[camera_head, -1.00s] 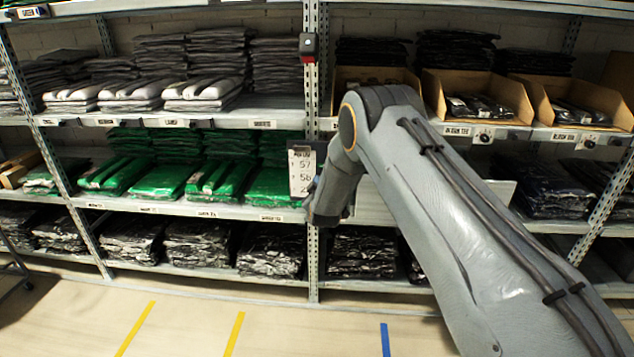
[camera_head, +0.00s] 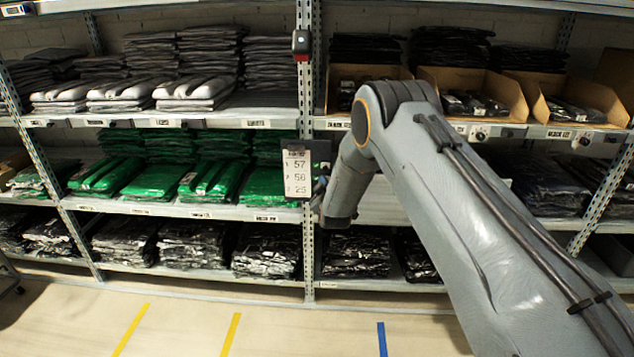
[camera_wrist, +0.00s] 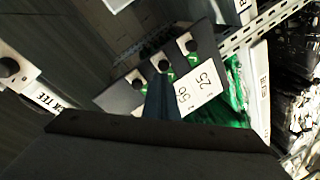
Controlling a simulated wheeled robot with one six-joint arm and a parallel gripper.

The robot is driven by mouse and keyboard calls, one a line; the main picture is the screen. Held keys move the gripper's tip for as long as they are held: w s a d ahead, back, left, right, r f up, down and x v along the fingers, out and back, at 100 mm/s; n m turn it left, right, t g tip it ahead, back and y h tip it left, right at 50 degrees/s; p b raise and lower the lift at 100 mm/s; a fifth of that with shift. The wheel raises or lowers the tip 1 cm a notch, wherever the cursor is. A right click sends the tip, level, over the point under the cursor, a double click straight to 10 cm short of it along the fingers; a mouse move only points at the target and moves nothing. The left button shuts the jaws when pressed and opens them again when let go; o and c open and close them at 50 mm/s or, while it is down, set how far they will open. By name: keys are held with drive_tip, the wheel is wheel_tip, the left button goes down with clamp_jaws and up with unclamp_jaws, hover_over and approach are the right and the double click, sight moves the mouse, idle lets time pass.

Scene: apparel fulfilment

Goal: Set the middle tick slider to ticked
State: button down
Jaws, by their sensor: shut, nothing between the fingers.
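Small green marks show beside the knobs; each slider's exact setting is hard to tell. My gripper (camera_wrist: 160,84) is shut and empty, its tips just below the middle knob in the picture; I cannot tell whether they touch it. In the head view the white number card (camera_head: 297,174) reads 57, 56, 25, and my wrist partly hides the panel beside it.
The panel is by a perforated shelf post (camera_head: 307,110). Green packed garments (camera_head: 150,182) lie left of it, and dark packs (camera_head: 268,250) lie below. Cardboard bins (camera_head: 470,90) stand on the upper right shelf. The floor in front is open, with tape strips.

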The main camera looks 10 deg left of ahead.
drive_tip(key=shift+d+f, duration=0.1)
drive_tip(key=s+r, duration=0.4)
drive_tip(key=s, duration=0.6)
drive_tip(key=shift+s+a+r, duration=0.3)
drive_tip(key=shift+s+a, duration=0.05)
drive_tip(key=shift+s, duration=0.05)
drive_tip(key=s+d+r+m+g+h, duration=0.25)
drive_tip(key=s+d+m+g, duration=0.45)
drive_tip(key=s+d, duration=0.9)
drive_tip(key=s+d+r+m+g, duration=0.1)
drive_tip(key=s+d+g, duration=0.2)
drive_tip(key=s, duration=0.6)
drive_tip(key=s+d+r+m+g, duration=0.1)
drive_tip(key=s+d+m+g, duration=0.1)
drive_tip(key=s+d, duration=0.3)
drive_tip(key=s+d+r+m+g+h+p, duration=0.1)
drive_tip(key=s+d+r+m+g, duration=0.1)
drive_tip(key=s, duration=1.1)
drive_tip(key=d+g, duration=0.1)
drive_tip(key=d, duration=0.1)
drive_tip(key=shift+s+d+g, duration=0.3)
drive_tip(key=shift+s+g, duration=0.05)
drive_tip(key=shift+g, duration=0.05)
